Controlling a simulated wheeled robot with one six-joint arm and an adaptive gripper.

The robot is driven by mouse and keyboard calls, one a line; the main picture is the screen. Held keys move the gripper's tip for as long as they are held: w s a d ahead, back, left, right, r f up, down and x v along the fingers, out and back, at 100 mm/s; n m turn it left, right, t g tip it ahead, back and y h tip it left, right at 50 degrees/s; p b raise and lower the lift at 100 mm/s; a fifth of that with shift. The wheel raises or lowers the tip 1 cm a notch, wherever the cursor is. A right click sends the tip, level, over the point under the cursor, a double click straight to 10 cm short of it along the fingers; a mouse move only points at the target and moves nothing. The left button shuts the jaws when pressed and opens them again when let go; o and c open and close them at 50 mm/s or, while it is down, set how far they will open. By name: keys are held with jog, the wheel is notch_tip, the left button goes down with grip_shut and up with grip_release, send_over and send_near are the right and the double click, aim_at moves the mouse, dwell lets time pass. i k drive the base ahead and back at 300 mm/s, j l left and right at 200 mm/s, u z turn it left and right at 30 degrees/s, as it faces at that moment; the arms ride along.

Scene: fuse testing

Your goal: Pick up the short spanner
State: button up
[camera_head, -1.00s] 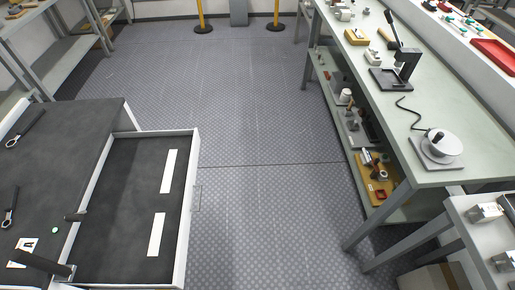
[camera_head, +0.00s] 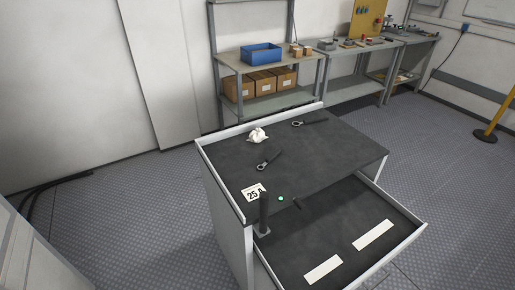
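Two dark spanners lie flat on the dark top of a grey cabinet (camera_head: 340,165). The nearer spanner (camera_head: 268,161) looks like the shorter one. It lies left of the top's middle, tilted up to the right, with its lighter ring end at lower left. The other spanner (camera_head: 310,122) looks longer and lies near the back edge, its ring end to the left. Nothing covers either spanner. My gripper is not in view.
A crumpled white object (camera_head: 257,135) sits behind the short spanner. An open drawer (camera_head: 345,238) with two white strips juts out front right. Shelving (camera_head: 265,104) stands behind.

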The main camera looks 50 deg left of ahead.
aim_at(275, 154)
jog(key=k+u, duration=0.15)
jog(key=u, duration=0.25)
jog(key=k+j+u, duration=0.1)
jog(key=u, duration=0.25)
jog(key=k+j+u, duration=0.15)
jog(key=u, duration=0.25)
jog(key=i+l+z, duration=0.1)
jog(key=i+l, duration=0.15)
jog(key=i, duration=0.2)
jog(key=i+l, duration=0.2)
jog(key=i, duration=0.25)
jog(key=i+l, duration=0.1)
jog(key=l, duration=0.4)
jog(key=i+l+z, duration=0.1)
jog(key=l, duration=0.4)
jog(key=j, duration=0.6)
